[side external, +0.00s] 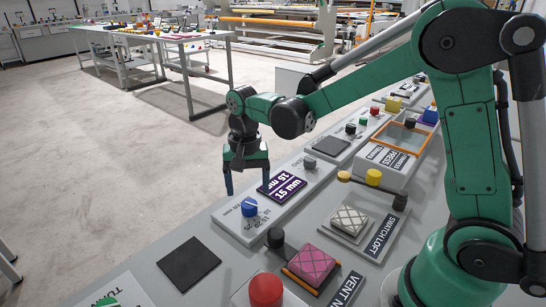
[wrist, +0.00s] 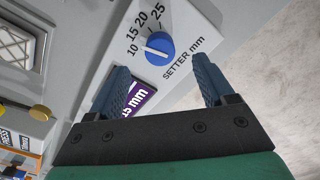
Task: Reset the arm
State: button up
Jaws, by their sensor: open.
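My gripper (side external: 248,178) hangs at the end of my green arm, pointing down above the front edge of the console. Its two blue fingers are apart and nothing is between them; in the wrist view the open gripper (wrist: 165,92) frames the setter panel. A blue knob (side external: 249,207) on the white setter panel (side external: 232,222) is close by, and the gripper appears apart from it. The knob also shows in the wrist view (wrist: 159,47), beyond the fingertips. A purple 15 mm display (side external: 283,186) is beside the knob, partly hidden by a finger in the wrist view.
The grey console also carries a red button (side external: 265,289), a pink quilted block (side external: 311,262), a pale quilted block (side external: 348,221), a dark square pad (side external: 188,263) and an orange-rimmed tray (side external: 403,136). Open floor (side external: 120,150) lies to the left, with a workbench (side external: 150,36) behind.

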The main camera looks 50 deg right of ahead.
jog(key=shift+r, duration=0.25)
jog(key=shift+r, duration=0.1)
jog(key=s+d+r+n+t, duration=0.1)
jog(key=s+r+n+t, duration=0.5)
jog(key=s+n+t, duration=0.1)
jog(key=shift+s+n, duration=0.8)
jog(key=shift+s, duration=0.25)
